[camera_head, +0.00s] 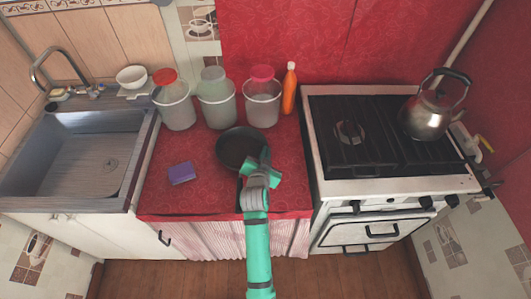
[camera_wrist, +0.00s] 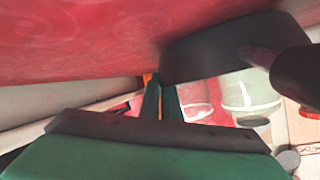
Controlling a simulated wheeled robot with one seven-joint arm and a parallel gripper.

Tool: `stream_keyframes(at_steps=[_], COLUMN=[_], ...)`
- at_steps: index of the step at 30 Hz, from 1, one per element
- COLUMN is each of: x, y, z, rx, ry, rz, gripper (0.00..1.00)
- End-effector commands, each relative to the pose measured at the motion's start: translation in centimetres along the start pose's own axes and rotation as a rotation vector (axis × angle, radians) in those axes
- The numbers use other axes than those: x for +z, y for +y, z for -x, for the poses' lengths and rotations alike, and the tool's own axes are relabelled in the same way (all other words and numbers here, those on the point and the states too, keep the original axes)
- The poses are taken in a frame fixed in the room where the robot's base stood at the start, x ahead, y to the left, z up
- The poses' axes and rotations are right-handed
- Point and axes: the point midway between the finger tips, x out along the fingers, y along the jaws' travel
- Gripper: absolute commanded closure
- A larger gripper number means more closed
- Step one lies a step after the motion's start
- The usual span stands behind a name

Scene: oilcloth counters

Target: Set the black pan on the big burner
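The black pan (camera_head: 232,142) sits on the red counter, left of the stove. In the wrist view the dark pan (camera_wrist: 215,50) is close, with its thick handle (camera_wrist: 303,75) at the right edge. My gripper (camera_head: 264,160) is at the pan's front right in the head view. Its two green fingers (camera_wrist: 161,95) are close together beside the pan, away from the handle; whether they touch the rim is unclear. The stove (camera_head: 338,184) has a bare burner (camera_head: 350,132) at left under a dark grate. I cannot tell which burner is biggest.
A metal kettle (camera_head: 425,118) stands on the stove's right side. Several jars, including one with a pink lid (camera_head: 262,100), and an orange bottle (camera_head: 289,90) line the counter's back. The left grate is clear.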

Motion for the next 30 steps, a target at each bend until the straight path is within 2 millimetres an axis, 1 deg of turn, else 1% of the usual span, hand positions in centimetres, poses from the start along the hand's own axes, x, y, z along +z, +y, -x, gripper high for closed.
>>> stream_keyframes(at_steps=[3, 10, 11, 12, 13, 24, 26, 30], x=[-0.3, -0.1, 0.2, 0.1, 0.1, 0.1, 0.1, 0.2], y=[-0.2, -0.1, 0.1, 0.1, 0.1, -0.3, -0.3, -0.3], z=[0.0, -0.1, -0.1, -0.1, -0.1, 0.2, 0.7, 2.8], rx=[-0.005, -0.005, -0.001, -0.001, 0.000, -0.004, -0.005, -0.006], ry=[0.007, 0.007, 0.001, 0.002, 0.002, 0.000, 0.000, 0.000], rz=[-0.003, -0.003, -0.001, -0.001, -0.001, 0.001, 0.001, 0.001], gripper=[1.00, 1.00, 0.95, 0.85, 0.78, 0.78, 0.78, 0.78])
